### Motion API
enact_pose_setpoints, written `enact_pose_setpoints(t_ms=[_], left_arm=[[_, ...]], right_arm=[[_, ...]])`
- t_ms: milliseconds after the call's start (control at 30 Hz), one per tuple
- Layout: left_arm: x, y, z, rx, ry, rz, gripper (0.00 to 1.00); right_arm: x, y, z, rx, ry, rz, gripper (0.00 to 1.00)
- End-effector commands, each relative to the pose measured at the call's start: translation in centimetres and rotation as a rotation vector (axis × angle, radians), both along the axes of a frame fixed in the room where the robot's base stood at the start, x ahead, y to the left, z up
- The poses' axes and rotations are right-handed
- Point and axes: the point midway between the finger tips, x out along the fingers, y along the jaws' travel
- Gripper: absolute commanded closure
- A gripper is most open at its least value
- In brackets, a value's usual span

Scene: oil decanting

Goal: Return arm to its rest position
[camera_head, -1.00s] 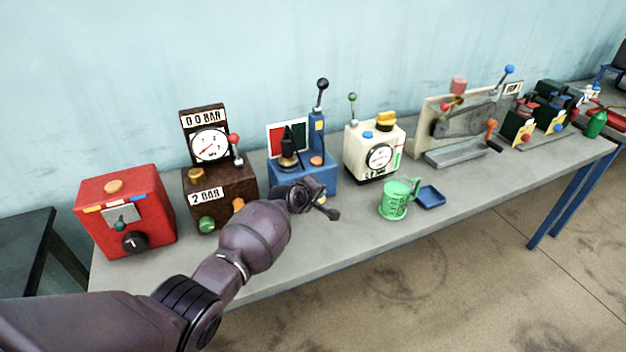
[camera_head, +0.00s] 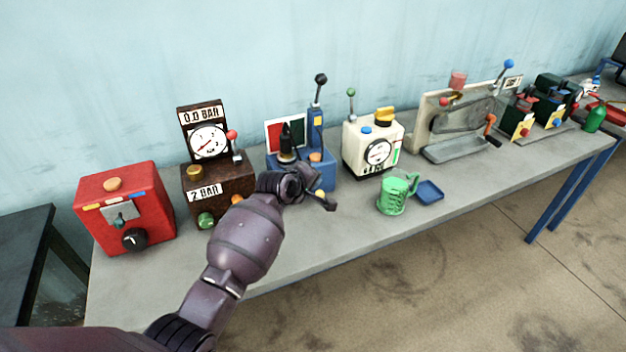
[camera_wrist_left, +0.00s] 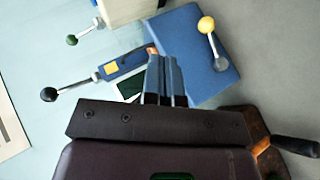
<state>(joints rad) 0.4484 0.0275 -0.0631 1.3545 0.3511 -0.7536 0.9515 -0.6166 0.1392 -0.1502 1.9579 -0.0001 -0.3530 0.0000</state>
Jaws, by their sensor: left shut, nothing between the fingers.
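My left arm comes in from the lower left in the head view. In the left wrist view the gripper's fingers (camera_wrist_left: 164,80) are together and hold nothing. They point toward the blue device, which also shows in the wrist view (camera_wrist_left: 190,45). I cannot tell the exact gap between the fingers and the device. My right gripper is in neither view.
The grey bench (camera_head: 290,250) carries a red box (camera_head: 125,208), a brown gauge device (camera_head: 215,190), a white gauge device (camera_head: 370,150), a green jug (camera_head: 392,196), a blue tray (camera_head: 429,192) and a crank machine (camera_head: 460,125). The bench front near the jug is clear.

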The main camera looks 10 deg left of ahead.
Motion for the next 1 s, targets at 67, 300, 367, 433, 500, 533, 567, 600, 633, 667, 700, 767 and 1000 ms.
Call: enact_pose_setpoints(t_ms=[67, 300, 367, 433, 500, 533, 567, 600, 633, 667, 700, 767, 1000], left_arm=[[0.0, 0.0, 0.0, 0.0, 0.0, 0.0, 1.0], [0.0, 0.0, 0.0, 0.0, 0.0, 0.0, 1.0], [0.0, 0.0, 0.0, 0.0, 0.0, 0.0, 1.0], [0.0, 0.0, 0.0, 0.003, -0.001, -0.002, 1.0], [0.0, 0.0, 0.0, 0.021, -0.01, -0.012, 1.0], [0.0, 0.0, 0.0, 0.032, -0.019, -0.02, 1.0], [0.1, 0.0, 0.1, 0.048, -0.031, -0.029, 1.0], [0.2, 0.1, 0.2, 0.076, -0.052, -0.042, 1.0], [0.3, 0.1, 0.4, 0.102, -0.07, -0.052, 1.0], [0.4, 0.2, 0.8, 0.128, -0.095, -0.063, 1.0], [0.5, 0.2, 1.4, 0.167, -0.135, -0.076, 1.0], [0.8, 0.3, 2.8, 0.231, -0.2, -0.096, 1.0], [0.0, 1.5, 6.6, 0.491, -0.432, -0.142, 1.0]], right_arm=[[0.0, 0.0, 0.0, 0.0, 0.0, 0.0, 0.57], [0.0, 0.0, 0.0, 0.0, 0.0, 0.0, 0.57], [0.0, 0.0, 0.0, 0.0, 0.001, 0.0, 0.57], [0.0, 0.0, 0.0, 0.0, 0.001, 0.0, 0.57], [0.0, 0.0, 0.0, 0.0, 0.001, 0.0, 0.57], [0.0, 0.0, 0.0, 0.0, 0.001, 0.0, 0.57], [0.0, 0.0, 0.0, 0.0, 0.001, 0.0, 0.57], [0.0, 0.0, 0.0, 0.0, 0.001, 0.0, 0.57], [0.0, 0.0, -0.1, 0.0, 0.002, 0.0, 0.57], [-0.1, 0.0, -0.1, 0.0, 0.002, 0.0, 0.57], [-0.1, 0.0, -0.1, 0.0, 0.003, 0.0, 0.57], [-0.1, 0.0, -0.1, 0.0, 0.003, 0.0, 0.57], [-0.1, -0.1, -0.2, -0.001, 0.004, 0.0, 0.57]])
